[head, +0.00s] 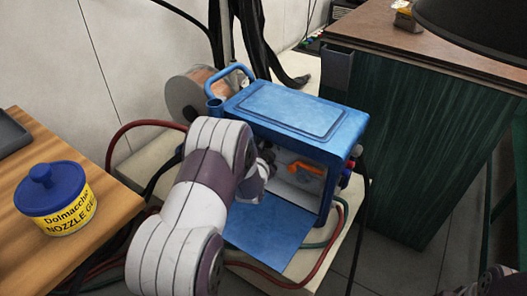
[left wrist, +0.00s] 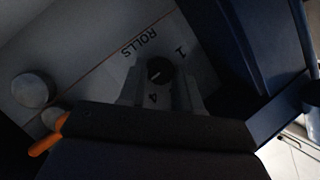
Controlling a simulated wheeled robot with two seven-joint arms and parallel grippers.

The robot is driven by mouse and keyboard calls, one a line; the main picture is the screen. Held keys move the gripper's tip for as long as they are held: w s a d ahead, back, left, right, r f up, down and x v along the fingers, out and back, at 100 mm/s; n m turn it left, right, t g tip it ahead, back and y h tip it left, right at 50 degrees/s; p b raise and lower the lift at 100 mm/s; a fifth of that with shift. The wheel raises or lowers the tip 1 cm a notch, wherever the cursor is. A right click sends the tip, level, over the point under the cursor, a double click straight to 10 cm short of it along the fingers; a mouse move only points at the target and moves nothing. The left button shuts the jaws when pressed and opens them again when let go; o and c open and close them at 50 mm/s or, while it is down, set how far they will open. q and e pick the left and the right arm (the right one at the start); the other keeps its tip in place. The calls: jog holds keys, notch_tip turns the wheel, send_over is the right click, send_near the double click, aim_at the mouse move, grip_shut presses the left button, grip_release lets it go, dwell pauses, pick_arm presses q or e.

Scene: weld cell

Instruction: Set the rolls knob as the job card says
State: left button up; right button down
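The rolls knob (left wrist: 160,70) is a small dark round knob on a grey panel. The word ROLLS is printed above it, a 1 to its upper right and a 4 below it. A faint pale mark shows on the knob; its exact setting is hard to read. My left gripper (left wrist: 159,88) has one finger on each side of the knob, with a small gap seeming to show. In the head view my left arm reaches into the open blue welding machine (head: 290,108) and hides the knob. No job card is in view.
An orange lever (head: 307,169) sits inside the machine, and a round grey part (left wrist: 33,90) is beside it. The blue door (head: 270,236) hangs open below. A nozzle gel tub (head: 56,203) stands on the wooden table (head: 110,190) at left. A green cabinet (head: 410,140) stands right.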

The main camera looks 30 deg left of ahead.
pick_arm(q)
jog(key=c, duration=0.4)
jog(key=shift+o, duration=0.2)
jog(key=shift+a+r+n+h+p, duration=0.1)
jog(key=shift+r+n+h+p, duration=0.3)
jog(key=shift+p, duration=0.75)
jog(key=n+h+p, duration=0.1)
jog(key=p, duration=0.1)
jog(key=n+g+h+p, duration=0.1)
jog(key=n+p, duration=0.1)
jog(key=p, duration=0.1)
jog(key=shift+a, duration=0.2)
jog(key=shift+a+f+n+h+p, duration=0.1)
jog(key=shift+n+h+p, duration=0.8)
jog(key=shift+p, duration=0.8)
jog(key=o, duration=1)
jog(key=shift+g, duration=0.3)
